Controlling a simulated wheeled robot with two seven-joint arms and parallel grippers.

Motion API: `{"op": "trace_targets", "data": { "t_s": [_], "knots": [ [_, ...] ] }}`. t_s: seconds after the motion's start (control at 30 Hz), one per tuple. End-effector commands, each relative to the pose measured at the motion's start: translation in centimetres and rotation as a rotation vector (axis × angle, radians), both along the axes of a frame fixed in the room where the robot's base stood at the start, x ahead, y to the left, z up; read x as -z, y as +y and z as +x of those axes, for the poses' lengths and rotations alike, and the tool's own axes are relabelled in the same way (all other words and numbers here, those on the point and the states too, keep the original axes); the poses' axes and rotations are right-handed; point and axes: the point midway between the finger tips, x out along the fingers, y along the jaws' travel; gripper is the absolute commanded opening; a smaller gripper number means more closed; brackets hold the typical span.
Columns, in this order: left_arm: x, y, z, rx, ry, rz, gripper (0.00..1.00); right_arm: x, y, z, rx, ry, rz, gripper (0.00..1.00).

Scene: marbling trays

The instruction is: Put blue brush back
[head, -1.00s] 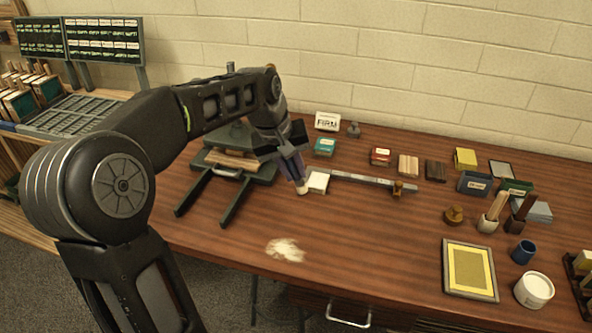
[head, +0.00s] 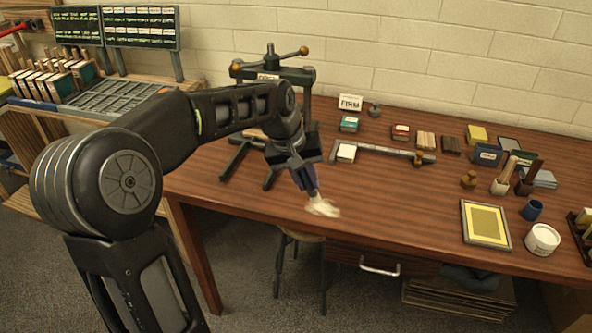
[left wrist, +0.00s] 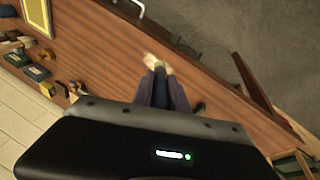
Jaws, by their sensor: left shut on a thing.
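My left gripper (head: 306,182) points down over the front part of the table. It is shut on a slim, dark bluish thing with a pale tip, which looks like the blue brush (head: 313,193); the fingers hide most of it. The tip is at or just above a pale, powdery patch (head: 324,209) on the wood; contact cannot be told. In the left wrist view the brush (left wrist: 160,86) shows between the two purplish fingers, with the pale patch (left wrist: 151,60) just past it. My right gripper is not in view.
At the right stand a blue cup (head: 532,210), a white tub (head: 542,241), a pale cup (head: 499,188) with light handles and a dark cup (head: 523,188). A framed yellow panel (head: 486,225) lies nearby. A press (head: 272,74) stands behind my arm. The middle front of the table is clear.

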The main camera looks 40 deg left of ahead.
Motion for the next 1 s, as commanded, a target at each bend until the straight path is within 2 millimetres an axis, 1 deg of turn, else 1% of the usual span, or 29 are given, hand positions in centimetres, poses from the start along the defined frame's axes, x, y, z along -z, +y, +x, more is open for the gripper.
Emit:
{"op": "trace_targets", "data": {
  "t_s": [0.03,0.17,0.5,0.7,0.73,0.8,1.0],
  "knots": [
    [0.6,-0.9,0.1,0.031,0.002,-0.001,0.0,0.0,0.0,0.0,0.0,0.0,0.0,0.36],
    [2.1,-3.2,0.4,0.127,0.002,-0.001,0.0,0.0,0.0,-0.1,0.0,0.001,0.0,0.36],
    [7.6,-11.1,1.4,0.455,0.003,-0.004,0.0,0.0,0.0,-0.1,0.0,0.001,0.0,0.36],
    [10.3,-15.1,2.0,0.621,0.002,-0.004,0.0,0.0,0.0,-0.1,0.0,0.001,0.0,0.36],
    [10.6,-15.6,2.0,0.641,0.002,-0.004,0.0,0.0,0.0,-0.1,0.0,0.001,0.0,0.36],
    [10.5,-15.3,2.0,0.638,0.0,-0.003,0.0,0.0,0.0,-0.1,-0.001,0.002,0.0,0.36],
    [10.5,-15.3,2.0,0.635,0.0,-0.003,0.0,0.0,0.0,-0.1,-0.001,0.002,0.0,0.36]
  ]
}}
